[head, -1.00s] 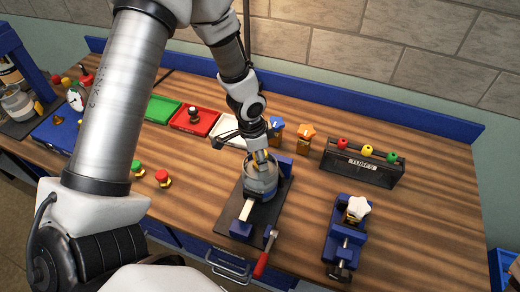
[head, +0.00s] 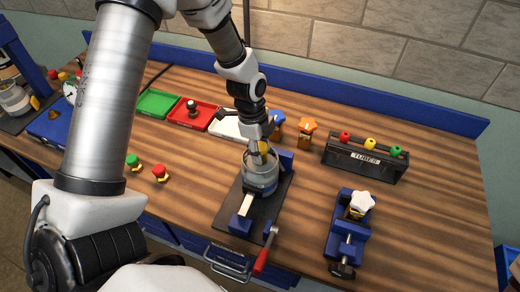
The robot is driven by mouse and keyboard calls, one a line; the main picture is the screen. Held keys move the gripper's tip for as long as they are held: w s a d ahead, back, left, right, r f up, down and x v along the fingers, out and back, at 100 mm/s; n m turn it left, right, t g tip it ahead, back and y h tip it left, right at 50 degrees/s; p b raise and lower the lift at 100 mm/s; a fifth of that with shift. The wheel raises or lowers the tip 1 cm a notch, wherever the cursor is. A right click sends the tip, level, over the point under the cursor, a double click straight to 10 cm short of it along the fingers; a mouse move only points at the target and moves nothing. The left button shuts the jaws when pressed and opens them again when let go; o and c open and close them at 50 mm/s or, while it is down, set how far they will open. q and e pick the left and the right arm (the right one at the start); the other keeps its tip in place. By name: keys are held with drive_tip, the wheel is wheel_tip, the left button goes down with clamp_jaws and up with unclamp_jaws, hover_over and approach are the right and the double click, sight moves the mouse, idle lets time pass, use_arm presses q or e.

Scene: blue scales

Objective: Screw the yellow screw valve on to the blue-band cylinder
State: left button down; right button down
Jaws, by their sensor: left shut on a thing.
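The grey cylinder (head: 260,178) stands upright in a blue vise on a dark base plate near the middle of the bench in the head view. A blue tint shows on its side. My left gripper (head: 262,149) comes down over its top and is shut on a small yellow thing (head: 263,147), apparently the yellow screw valve. The fingers hide much of the valve, and I cannot tell whether it is seated in the cylinder. My right gripper is out of view.
A second blue vise (head: 346,238) with a white star knob (head: 362,203) stands at the right. A black TUBES rack (head: 365,159) is behind it. Red and green valves (head: 159,172) lie at the left, with green, red and white trays behind. A red-handled crank (head: 262,260) sticks out in front.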

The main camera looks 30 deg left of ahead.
use_arm(q)
drive_tip(key=c, duration=0.6)
unclamp_jaws()
